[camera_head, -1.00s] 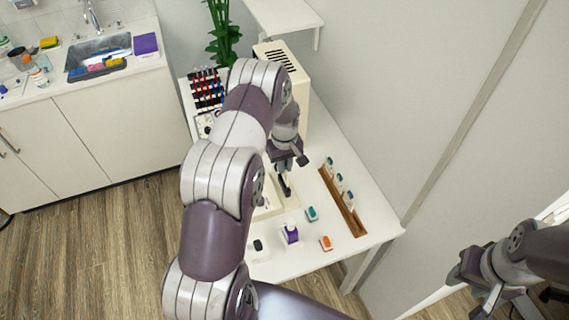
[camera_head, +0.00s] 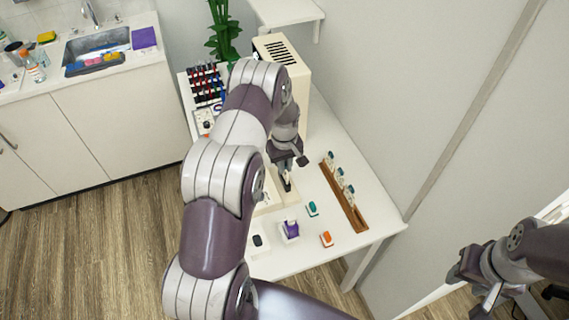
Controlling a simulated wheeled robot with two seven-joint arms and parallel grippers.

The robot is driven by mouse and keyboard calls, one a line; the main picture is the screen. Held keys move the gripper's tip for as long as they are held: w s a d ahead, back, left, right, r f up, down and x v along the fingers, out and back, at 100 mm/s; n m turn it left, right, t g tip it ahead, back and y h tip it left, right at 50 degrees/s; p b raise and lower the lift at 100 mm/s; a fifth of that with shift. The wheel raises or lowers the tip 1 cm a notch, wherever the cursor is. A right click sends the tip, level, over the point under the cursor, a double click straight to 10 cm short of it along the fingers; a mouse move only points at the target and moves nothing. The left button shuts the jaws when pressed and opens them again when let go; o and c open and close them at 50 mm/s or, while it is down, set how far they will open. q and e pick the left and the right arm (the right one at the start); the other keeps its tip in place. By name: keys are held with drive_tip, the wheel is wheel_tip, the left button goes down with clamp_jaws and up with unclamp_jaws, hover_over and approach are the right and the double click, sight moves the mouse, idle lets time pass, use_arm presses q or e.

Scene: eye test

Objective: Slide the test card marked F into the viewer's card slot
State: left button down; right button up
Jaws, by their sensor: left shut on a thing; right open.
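The cream box with dark vents (camera_head: 296,80), which looks like the viewer, stands at the back of the white table. My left arm hides much of its front, and I cannot see a card slot. My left gripper (camera_head: 287,184) is over the middle of the table, pointing down, shut on a small pale thing that is mostly hidden; I cannot tell if it is card F. My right gripper (camera_head: 490,300) is open at the lower right, away from the table.
Near the table's front are a purple piece (camera_head: 291,231), a teal piece (camera_head: 312,208), an orange piece (camera_head: 326,239) and a black-and-white piece (camera_head: 258,241). A rack of coloured items (camera_head: 205,82) and a plant (camera_head: 222,38) are at the back. The front right corner is clear.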

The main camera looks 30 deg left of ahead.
use_arm(q)
drive_tip(key=shift+f+b, duration=0.45)
drive_tip(key=shift+f, duration=0.3)
drive_tip(key=shift+f, duration=0.1)
drive_tip(key=c, duration=1.1)
unclamp_jaws()
drive_tip(key=shift+r, duration=0.45)
wheel_tip(320, 180, up, 12)
drive_tip(key=b, duration=0.3)
drive_tip(key=shift+f, duration=0.1)
